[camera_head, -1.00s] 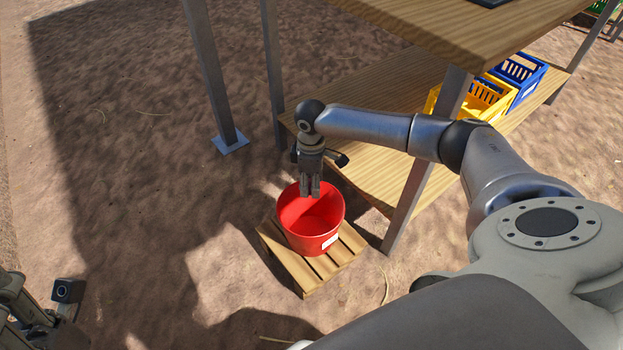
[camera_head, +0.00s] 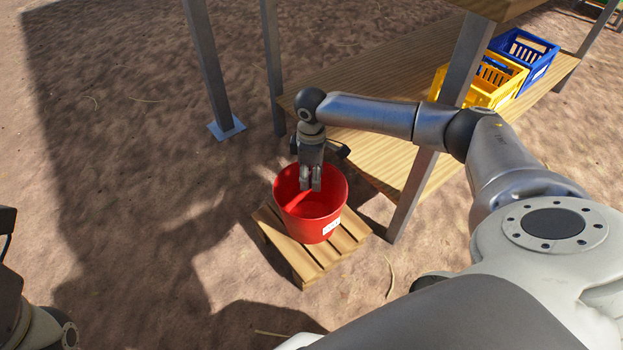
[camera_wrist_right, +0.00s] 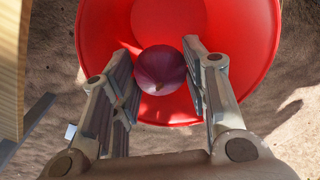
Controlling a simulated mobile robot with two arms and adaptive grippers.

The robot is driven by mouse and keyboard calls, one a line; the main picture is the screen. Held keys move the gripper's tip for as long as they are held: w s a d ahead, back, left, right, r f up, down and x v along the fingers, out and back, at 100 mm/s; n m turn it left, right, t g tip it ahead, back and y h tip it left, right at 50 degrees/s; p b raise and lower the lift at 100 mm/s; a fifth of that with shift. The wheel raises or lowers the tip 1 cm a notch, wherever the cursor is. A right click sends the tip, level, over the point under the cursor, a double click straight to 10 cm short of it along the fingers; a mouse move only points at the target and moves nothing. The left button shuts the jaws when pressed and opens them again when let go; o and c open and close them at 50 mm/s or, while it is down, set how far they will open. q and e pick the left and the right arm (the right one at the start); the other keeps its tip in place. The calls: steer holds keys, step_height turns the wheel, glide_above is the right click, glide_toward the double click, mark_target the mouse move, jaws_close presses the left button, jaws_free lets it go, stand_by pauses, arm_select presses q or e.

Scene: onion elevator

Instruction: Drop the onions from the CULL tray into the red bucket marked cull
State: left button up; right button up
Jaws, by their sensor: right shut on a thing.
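The red bucket (camera_head: 293,226) stands upright on a small wooden pallet, its white label facing the lower right; the label's writing is too small to read. My right gripper (camera_head: 311,187) points down over the bucket's mouth, with its fingertips at about rim height. In the right wrist view, a purple onion (camera_wrist_right: 160,68) is held between the fingers of the right gripper (camera_wrist_right: 161,85), with the red bucket's inside (camera_wrist_right: 230,40) behind it. The onion is hidden in the head view. Only part of my left arm shows at the lower left edge. The CULL tray is not identifiable here.
The slatted pallet (camera_head: 303,262) sits on bare soil. A wooden shelf (camera_head: 375,150) with metal legs (camera_head: 467,58) is close to the right, carrying yellow (camera_head: 484,90) and blue (camera_head: 530,58) crates. Open ground lies to the left.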

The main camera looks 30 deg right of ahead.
steer(key=shift+f, duration=0.1)
steer(key=o, duration=1.1)
step_height(320, 180, up, 12)
stand_by(0.4)
